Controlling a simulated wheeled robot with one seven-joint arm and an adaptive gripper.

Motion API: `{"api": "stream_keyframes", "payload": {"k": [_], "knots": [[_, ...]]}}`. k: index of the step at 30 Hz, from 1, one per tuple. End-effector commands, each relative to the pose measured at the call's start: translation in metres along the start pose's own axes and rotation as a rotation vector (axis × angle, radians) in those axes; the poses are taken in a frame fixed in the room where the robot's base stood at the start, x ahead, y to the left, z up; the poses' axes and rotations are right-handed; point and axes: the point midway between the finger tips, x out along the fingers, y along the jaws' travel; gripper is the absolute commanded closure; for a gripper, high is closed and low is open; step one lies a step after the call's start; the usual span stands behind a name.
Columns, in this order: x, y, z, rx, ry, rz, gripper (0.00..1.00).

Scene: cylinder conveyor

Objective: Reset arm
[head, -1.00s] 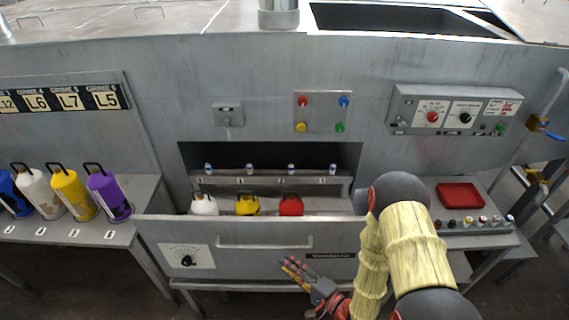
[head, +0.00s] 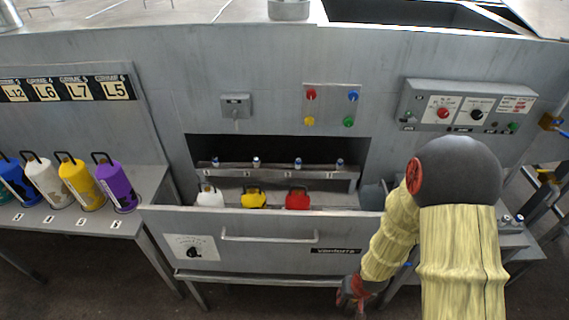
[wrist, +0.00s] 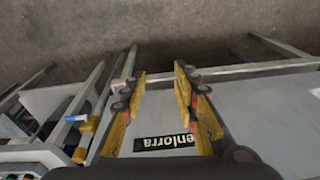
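My gripper (head: 355,295) hangs low in front of the open drawer, near its right end, in the head view. My yellow-sleeved arm fills the right side of that view. In the wrist view the two yellow fingers of my gripper (wrist: 160,90) stand apart with nothing between them. Beyond them is the drawer front with its black label (wrist: 165,142).
The drawer (head: 265,224) is pulled out, with white (head: 210,197), yellow (head: 253,199) and red (head: 297,199) canisters in it. Several larger cylinders, including a purple one (head: 117,188), stand on the left shelf. A control box (head: 468,107) is mounted at right.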

Motion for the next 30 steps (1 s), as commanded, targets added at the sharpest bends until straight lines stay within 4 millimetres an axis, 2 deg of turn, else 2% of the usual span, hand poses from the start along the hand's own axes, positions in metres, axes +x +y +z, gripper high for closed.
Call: {"api": "stream_keyframes", "payload": {"k": [1, 3, 6, 11, 15, 21, 24, 30], "knots": [[-0.02, 0.008, -0.005, -0.022, -0.015, 0.039, 0.7], [-0.05, 0.018, -0.004, -0.05, -0.056, 0.086, 0.7], [-0.095, 0.025, 0.001, -0.076, -0.104, 0.124, 0.7], [-0.163, 0.021, 0.015, -0.099, -0.142, 0.132, 0.7], [-0.217, 0.009, 0.029, -0.107, -0.129, 0.106, 0.7], [-0.284, -0.01, 0.043, -0.092, -0.008, 0.053, 0.7], [-0.314, -0.019, 0.039, -0.088, 0.111, 0.03, 0.7], [-0.358, -0.025, 0.035, -0.1, 0.297, 0.016, 0.7]]}}
